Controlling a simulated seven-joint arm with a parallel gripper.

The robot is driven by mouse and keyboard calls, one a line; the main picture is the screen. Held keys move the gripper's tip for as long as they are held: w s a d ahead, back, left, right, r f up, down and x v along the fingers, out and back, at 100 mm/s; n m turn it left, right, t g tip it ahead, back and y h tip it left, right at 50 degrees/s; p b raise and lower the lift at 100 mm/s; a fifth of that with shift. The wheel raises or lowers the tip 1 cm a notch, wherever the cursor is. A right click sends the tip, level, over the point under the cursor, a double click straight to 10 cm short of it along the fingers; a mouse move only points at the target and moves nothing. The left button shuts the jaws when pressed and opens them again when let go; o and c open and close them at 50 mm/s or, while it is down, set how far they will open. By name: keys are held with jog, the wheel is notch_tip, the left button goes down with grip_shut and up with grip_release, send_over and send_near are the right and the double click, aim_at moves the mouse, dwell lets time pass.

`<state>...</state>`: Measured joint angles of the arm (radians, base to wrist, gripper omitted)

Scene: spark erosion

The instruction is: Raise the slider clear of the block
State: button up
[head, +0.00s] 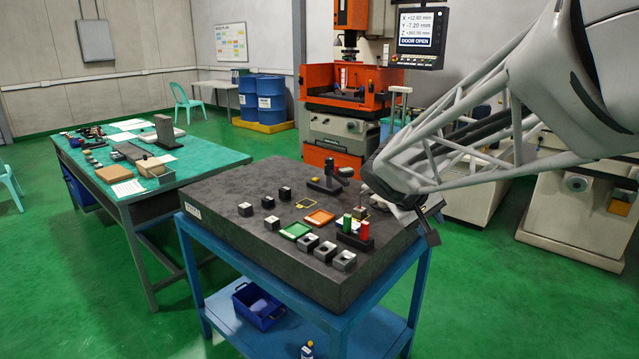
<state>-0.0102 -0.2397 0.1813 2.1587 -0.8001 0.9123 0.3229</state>
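On the dark stone plate (235,240), a small black stand (325,184) with an upright post and a dark part at its top right sits near the back edge. A small block-like piece with a thin reddish stem (361,206) stands to its right, close to my arm. I cannot tell which part is the slider or whether it touches a block. My gripper (418,216) is at the plate's right side, right of these pieces. Its fingers are partly hidden by my arm, and I cannot see whether they are apart or hold anything.
A black holder with green and red pieces (354,236) stands near the plate's right edge. Several small dark and grey blocks are spread around. The plate's front left is clear.

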jog(key=w+d+f+n+t+h, duration=0.1)
jog(key=w+n+t+h, duration=0.1)
jog(key=w, duration=0.9)
jog(key=w+d+f+n+t+h, duration=0.1)
jog(key=w+f+h, duration=0.1)
jog(key=w, duration=1)
jog(key=w+a+f+n+t, duration=0.1)
jog(key=w+f, duration=0.3)
jog(key=w, duration=0.5)
jog(key=w+a+f+n+t, duration=0.1)
jog(key=w+f+n+t, duration=0.2)
jog(key=w, duration=0.7)
jog(key=shift+w+a+f+t, duration=0.2)
jog(key=shift+f+t, duration=0.2)
jog(key=shift+f, duration=0.4)
jog(key=shift+d, duration=0.1)
jog(key=shift+x, duration=3.75)
grip_shut()
